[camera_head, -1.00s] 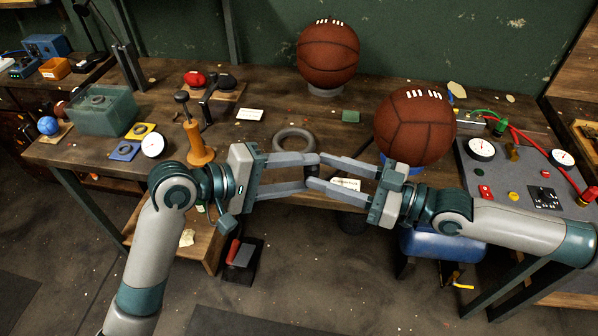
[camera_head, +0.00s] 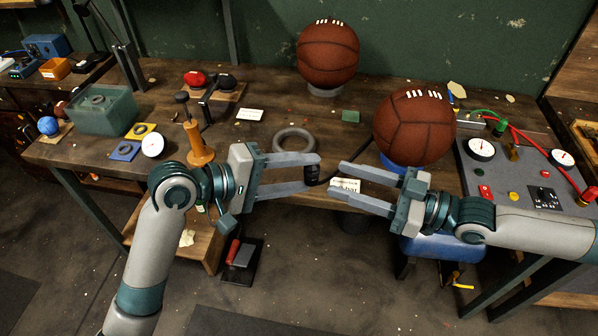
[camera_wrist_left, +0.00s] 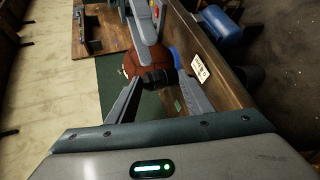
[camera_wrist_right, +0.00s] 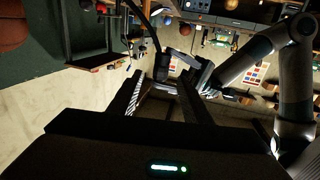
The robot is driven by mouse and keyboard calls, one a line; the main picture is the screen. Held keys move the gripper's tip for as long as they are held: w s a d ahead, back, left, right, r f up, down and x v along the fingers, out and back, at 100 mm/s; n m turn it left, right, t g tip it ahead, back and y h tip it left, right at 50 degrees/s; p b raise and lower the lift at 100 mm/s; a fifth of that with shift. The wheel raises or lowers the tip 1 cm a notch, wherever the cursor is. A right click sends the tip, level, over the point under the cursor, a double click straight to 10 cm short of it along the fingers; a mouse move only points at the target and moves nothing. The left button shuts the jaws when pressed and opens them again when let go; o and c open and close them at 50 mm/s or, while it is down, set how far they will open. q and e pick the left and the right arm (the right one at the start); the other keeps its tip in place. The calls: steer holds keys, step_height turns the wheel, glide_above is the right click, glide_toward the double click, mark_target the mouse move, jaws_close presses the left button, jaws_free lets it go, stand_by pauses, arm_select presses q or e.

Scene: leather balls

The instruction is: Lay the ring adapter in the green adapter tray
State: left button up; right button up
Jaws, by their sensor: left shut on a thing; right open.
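My left gripper (camera_head: 314,172) is shut on a black cylindrical piece (camera_head: 311,173), held in front of the table edge; the piece also shows between the fingers in the left wrist view (camera_wrist_left: 158,78). A dark hose runs from it toward the right. My right gripper (camera_head: 337,179) is open and empty, just right of the piece. A green see-through tray (camera_head: 90,122) stands at the table's left end, with a small grey ring (camera_head: 97,99) showing in it. I cannot tell which piece is the ring adapter.
A larger grey ring (camera_head: 294,133) lies mid-table. Yellow (camera_head: 149,128) and blue (camera_head: 121,154) plates, a gauge (camera_head: 152,146) and an orange-based stand (camera_head: 199,150) are near the tray. Two balls (camera_head: 328,55) (camera_head: 414,128) stand at back and right. A gauge panel (camera_head: 520,180) is far right.

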steer(key=w+d+f+m+h, duration=0.1)
steer(key=w+f+h, duration=0.1)
steer(key=f, duration=0.9)
steer(key=w+d+f+m+h, duration=0.1)
steer(key=w+f+h, duration=0.15)
steer(key=f, duration=0.95)
steer(key=w+d+f+m+h, duration=0.1)
steer(key=f+m+h, duration=0.15)
steer(key=f, duration=0.85)
steer(key=s+d+f+m+h, duration=0.15)
steer(key=d+f, duration=0.25)
steer(key=f, duration=0.4)
steer(key=s+d+f+h, duration=0.2)
steer(key=d+f+h, duration=0.1)
steer(key=f, duration=0.6)
steer(key=s+d+f+m+g+h, duration=0.1)
steer(key=s+d+f+h, duration=0.15)
steer(key=s+f, duration=0.65)
steer(key=s+d+f+m+g+h, duration=0.1)
steer(key=s+d+f+m+g, duration=0.15)
steer(key=s+f, duration=0.65)
steer(key=s+a+f+g, duration=0.1)
steer(key=s+f, duration=0.1)
steer(key=s, duration=1.1)
steer(key=s+a+f+g, duration=0.1)
steer(key=s+f+g, duration=0.1)
steer(key=s, duration=1.2)
steer(key=shift+f+h, duration=0.35)
steer(key=shift+h, duration=0.05)
